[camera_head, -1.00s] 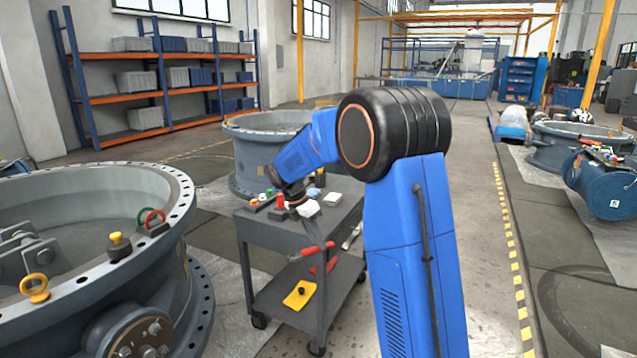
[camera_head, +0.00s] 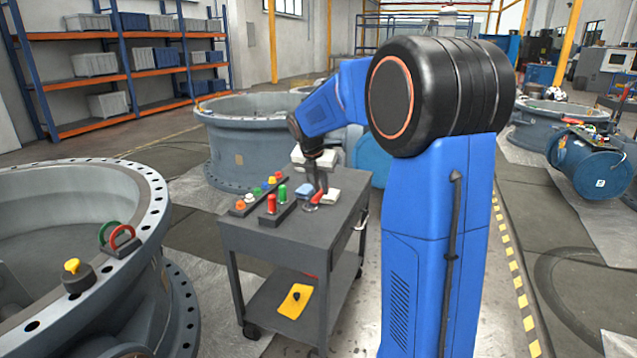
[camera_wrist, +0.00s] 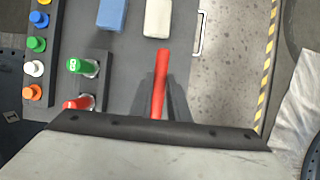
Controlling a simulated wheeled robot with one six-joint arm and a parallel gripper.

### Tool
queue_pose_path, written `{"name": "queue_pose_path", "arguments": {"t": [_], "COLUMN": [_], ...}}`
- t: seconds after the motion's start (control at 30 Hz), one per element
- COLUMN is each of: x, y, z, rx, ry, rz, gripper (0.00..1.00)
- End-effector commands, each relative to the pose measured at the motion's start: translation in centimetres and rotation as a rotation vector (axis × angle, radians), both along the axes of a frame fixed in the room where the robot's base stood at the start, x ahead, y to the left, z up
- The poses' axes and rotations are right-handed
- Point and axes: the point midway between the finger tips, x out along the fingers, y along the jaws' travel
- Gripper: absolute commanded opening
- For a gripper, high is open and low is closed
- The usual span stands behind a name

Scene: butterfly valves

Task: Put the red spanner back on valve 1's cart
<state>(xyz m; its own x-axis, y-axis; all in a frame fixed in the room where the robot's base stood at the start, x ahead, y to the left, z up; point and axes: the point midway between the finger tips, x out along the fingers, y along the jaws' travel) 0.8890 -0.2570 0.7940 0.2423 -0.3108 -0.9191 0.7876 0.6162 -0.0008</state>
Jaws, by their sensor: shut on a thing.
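The red spanner (camera_wrist: 161,80) shows in the wrist view as a red bar between the fingers of my gripper (camera_wrist: 162,100), which is shut on it. It points away over the dark grey cart top, near the edge on the right. In the head view my gripper (camera_head: 318,190) is low over the cart (camera_head: 262,234), with a bit of the red spanner (camera_head: 318,196) showing beside it. I cannot tell whether the spanner touches the top. Which valve the cart belongs to is not marked in view.
Red and green pieces (camera_head: 277,200) stand in a dark holder on the cart, left of my gripper. A row of coloured knobs (camera_wrist: 36,45) lies farther left. Blue (camera_wrist: 112,14) and white (camera_wrist: 158,18) blocks lie ahead. A large grey valve (camera_head: 150,215) stands left of the cart.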

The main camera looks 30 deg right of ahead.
Motion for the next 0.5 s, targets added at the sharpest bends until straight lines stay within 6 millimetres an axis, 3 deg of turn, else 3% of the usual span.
{"name": "queue_pose_path", "arguments": {"t": [0.5], "x": [-0.1], "y": [0.0], "z": [-5.9], "rx": [0.0], "ry": [0.004], "rz": [0.0], "gripper": [0.0]}}
